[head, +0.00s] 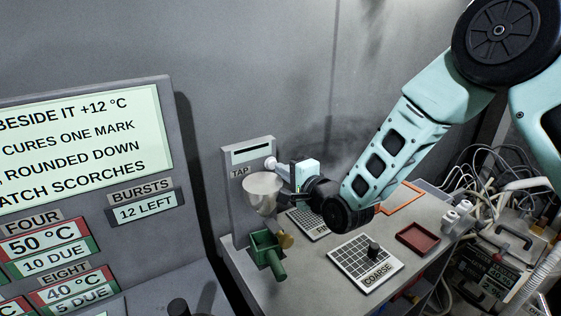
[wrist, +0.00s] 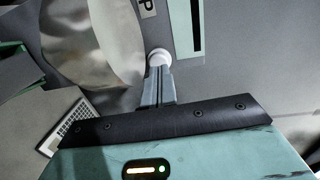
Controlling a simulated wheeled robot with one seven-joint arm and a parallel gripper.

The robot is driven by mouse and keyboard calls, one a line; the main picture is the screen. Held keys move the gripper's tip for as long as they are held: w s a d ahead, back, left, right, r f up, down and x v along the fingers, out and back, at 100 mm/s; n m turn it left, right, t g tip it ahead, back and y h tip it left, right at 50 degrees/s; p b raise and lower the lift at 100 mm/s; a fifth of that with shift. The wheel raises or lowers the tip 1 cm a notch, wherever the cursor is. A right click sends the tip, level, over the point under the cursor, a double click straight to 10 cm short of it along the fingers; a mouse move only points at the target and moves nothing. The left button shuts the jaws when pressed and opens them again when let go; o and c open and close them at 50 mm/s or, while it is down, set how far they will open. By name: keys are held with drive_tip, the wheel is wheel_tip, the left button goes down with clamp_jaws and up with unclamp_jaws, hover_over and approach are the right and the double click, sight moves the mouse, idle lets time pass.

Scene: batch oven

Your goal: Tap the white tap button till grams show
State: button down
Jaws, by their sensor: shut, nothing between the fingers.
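The white tap button (head: 270,163) sticks out from a grey upright panel (head: 237,200) beside the label "TAP". It also shows in the wrist view (wrist: 159,57), right at the tips of my gripper (wrist: 157,75). My gripper is shut and empty and points at the button. The tips look in contact with it or very close; I cannot tell whether it is pressed in. The panel's narrow display (head: 252,152) is above the button, pale with a dark part. I can read no grams or digits on it.
A shiny metal bowl (head: 261,190) hangs just below the button, close to my gripper. A green box-shaped part (head: 265,246) is under it. A grid plate marked COARSE (head: 350,258), a red tray (head: 418,238) and an orange outline (head: 402,198) are on the bench.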

drive_tip(key=shift+x, duration=0.8)
